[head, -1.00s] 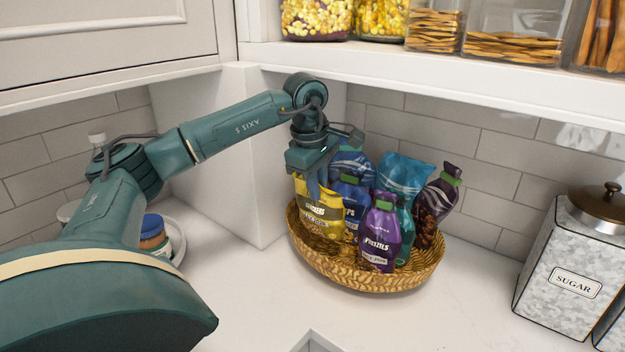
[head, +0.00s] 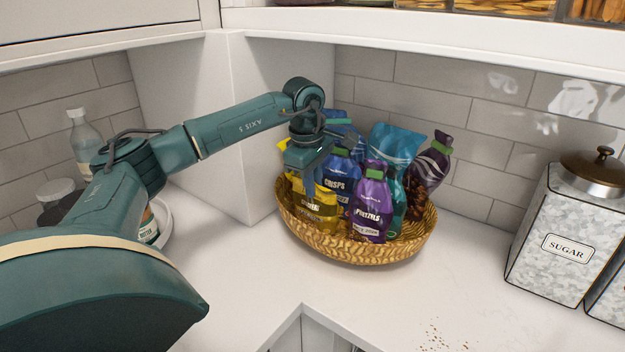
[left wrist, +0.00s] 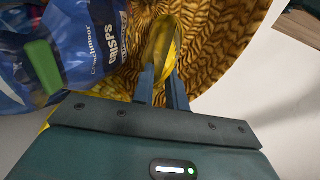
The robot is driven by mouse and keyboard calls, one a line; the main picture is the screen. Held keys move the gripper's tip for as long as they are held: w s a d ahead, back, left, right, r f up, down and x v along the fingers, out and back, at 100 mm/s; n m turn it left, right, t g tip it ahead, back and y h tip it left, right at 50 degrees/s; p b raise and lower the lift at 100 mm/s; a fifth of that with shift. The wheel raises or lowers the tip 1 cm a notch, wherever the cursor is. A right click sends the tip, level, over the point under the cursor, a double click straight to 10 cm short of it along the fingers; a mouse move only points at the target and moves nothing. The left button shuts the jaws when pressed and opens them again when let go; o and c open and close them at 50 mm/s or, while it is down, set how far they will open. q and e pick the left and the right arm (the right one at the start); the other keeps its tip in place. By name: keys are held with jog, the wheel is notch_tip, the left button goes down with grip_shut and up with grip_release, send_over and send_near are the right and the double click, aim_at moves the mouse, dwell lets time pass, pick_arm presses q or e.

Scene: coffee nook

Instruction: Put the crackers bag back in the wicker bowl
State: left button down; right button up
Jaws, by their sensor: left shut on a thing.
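The yellow crackers bag (head: 318,212) is inside the left part of the wicker bowl (head: 345,249), next to the blue crisps bag (head: 341,180) and the purple pretzels bag (head: 372,205). My left gripper (head: 309,182) points down over the bowl and is shut on the yellow bag, hiding much of its upper part. In the left wrist view the gripper fingers (left wrist: 163,88) pinch the yellow bag (left wrist: 163,45), with the bowl's weave (left wrist: 215,40) around it and the crisps bag (left wrist: 95,40) to the left. My right gripper is not in view.
Teal (head: 397,148) and dark purple (head: 430,165) bags stand at the bowl's back right. A sugar canister (head: 565,235) stands at the right. A shelf overhangs the back. Crumbs (head: 445,335) lie on the front counter, where a cutout edge (head: 303,312) shows.

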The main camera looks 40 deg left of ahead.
pick_arm(q)
jog(key=c, duration=1.3)
grip_release()
jog(key=r, duration=0.5)
jog(key=s+r, duration=0.1)
jog(key=r, duration=0.1)
jog(key=shift+s+r+b, duration=0.1)
jog(key=shift+r+b, duration=0.15)
jog(key=shift+b, duration=0.05)
jog(key=shift+d, duration=0.1)
